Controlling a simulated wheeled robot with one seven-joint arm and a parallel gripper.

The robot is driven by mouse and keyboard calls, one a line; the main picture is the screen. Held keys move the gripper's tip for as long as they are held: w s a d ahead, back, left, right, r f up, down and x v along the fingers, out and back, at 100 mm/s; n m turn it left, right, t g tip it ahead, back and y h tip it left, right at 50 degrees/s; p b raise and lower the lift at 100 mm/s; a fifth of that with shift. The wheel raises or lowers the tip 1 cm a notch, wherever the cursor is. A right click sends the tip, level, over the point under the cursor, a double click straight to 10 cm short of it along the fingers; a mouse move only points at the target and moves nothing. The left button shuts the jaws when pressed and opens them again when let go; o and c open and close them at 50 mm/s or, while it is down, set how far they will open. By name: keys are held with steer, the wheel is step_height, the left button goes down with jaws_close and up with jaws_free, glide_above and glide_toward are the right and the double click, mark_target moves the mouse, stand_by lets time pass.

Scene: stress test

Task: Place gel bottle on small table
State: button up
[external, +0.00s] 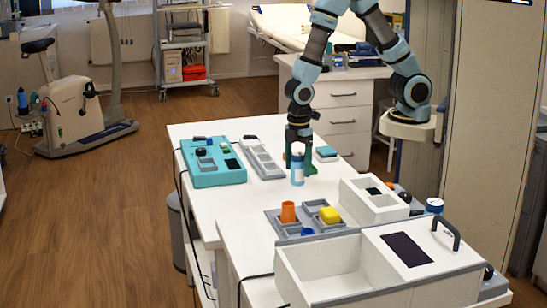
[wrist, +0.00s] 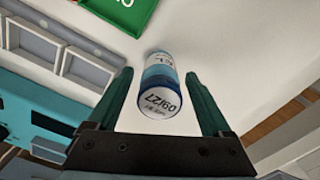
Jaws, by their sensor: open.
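The gel bottle (external: 298,170) is a small white and blue cylinder on the white table (external: 240,211). In the wrist view my gripper (wrist: 161,98) is open, with clear gaps between each finger and the bottle. Which surface is the small table I cannot tell.
A teal device (external: 212,162) and a grey tray (external: 262,161) stand left of the bottle. In front are an orange cup (external: 288,212), a yellow block (external: 330,215) and a large white box (external: 330,270). A green item (wrist: 125,12) lies beyond the bottle. Bare tabletop lies between.

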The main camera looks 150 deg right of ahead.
step_height(320, 180, up, 10)
steer(key=shift+f+b, duration=0.1)
steer(key=shift+b, duration=0.4)
steer(key=w+a+n, duration=0.1)
steer(key=w+a, duration=0.2)
steer(key=a, duration=0.7)
steer(key=shift+a+t, duration=0.15)
steer(key=shift+t, duration=0.15)
steer(key=shift+o, duration=0.4)
steer(key=s+a+n+t, duration=0.1)
steer(key=a, duration=1.1)
steer(key=shift+s+a, duration=0.15)
steer(key=shift+a, duration=0.15)
steer(key=shift+f, duration=0.1)
steer(key=shift+d, duration=0.1)
